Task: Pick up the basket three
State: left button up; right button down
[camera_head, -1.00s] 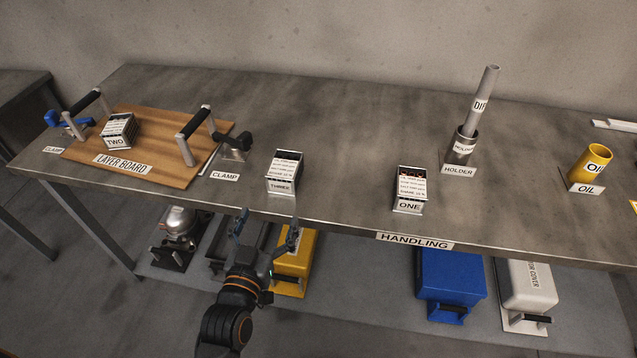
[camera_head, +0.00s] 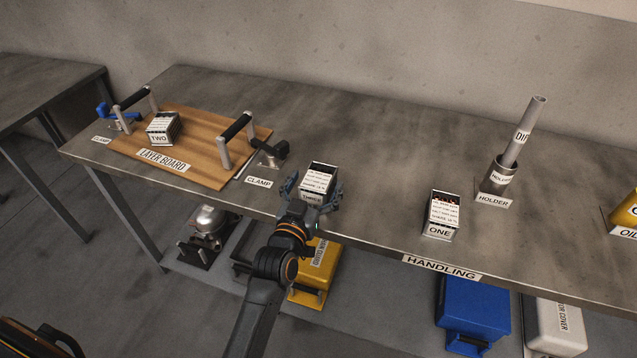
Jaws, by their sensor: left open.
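Basket three (camera_head: 319,180), a small box-shaped basket with a printed label and THREE on its front, stands on the steel table near the front edge. My left gripper (camera_head: 314,192) is open, with one finger at the basket's left side and the other at its right side. Its fingers partly cover the lower front; I cannot tell whether they touch the basket. My right gripper is not in view.
Basket one (camera_head: 441,215) stands to the right, with the holder (camera_head: 496,181) and its upright dip tube behind it. Basket two (camera_head: 162,128) sits on the wooden layer board (camera_head: 205,150). A black clamp (camera_head: 270,153) lies left of basket three.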

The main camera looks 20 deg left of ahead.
pick_arm(q)
jog(key=shift+w, duration=0.95)
jog(key=shift+c, duration=0.4)
jog(key=c, duration=1.5)
jog(key=shift+c, duration=0.4)
jog(key=shift+r, duration=0.15)
